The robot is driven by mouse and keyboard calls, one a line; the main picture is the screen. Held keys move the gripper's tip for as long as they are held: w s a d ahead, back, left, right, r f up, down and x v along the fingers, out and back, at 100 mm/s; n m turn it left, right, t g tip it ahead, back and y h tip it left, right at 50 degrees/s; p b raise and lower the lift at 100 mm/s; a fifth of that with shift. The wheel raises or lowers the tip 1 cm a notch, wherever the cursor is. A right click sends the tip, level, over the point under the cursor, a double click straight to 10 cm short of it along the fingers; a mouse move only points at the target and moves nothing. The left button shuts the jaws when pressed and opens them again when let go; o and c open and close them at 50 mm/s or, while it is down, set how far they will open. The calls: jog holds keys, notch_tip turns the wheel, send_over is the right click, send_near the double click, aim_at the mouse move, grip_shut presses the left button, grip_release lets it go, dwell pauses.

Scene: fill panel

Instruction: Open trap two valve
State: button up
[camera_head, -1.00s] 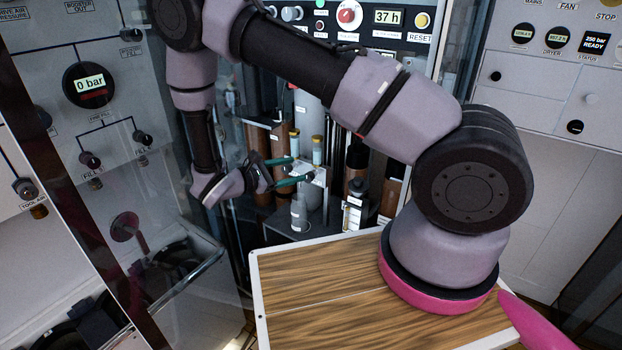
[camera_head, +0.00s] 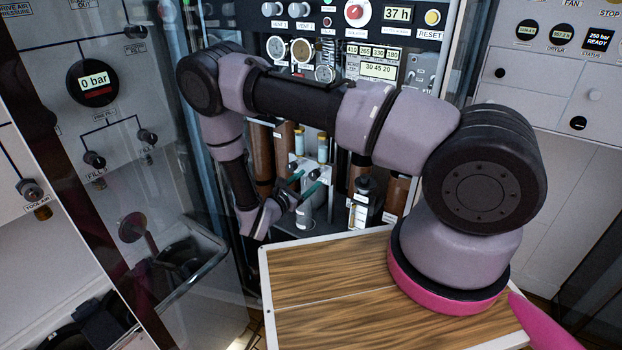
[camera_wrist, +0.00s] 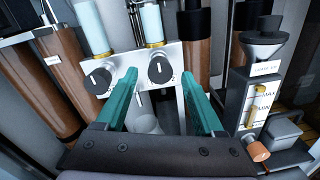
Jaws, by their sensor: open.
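A pale metal block (camera_wrist: 125,58) in the wrist view carries two round black knobs, a left knob (camera_wrist: 101,76) and a right knob (camera_wrist: 159,72), each with a white pointer mark. A clear cylinder rises above each knob. I cannot read which is trap two. My gripper (camera_wrist: 159,75) is open with teal fingers. The right knob appears between the two fingertips, which do not close on it; the left knob is outside, to the left. I cannot tell the remaining depth gap. In the head view my gripper (camera_head: 307,184) is in front of the block, partly hiding it.
Brown cylinders (camera_wrist: 70,92) stand at the left behind the block. A black-topped unit with an orange knob (camera_wrist: 258,151) stands close to the right finger. A wood-topped surface (camera_head: 330,285) lies in front. A clear panel edge (camera_head: 200,110) is left of my arm.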

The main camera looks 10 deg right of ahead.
jog(key=shift+x, duration=1.1)
grip_shut()
jog(key=shift+n, duration=0.3)
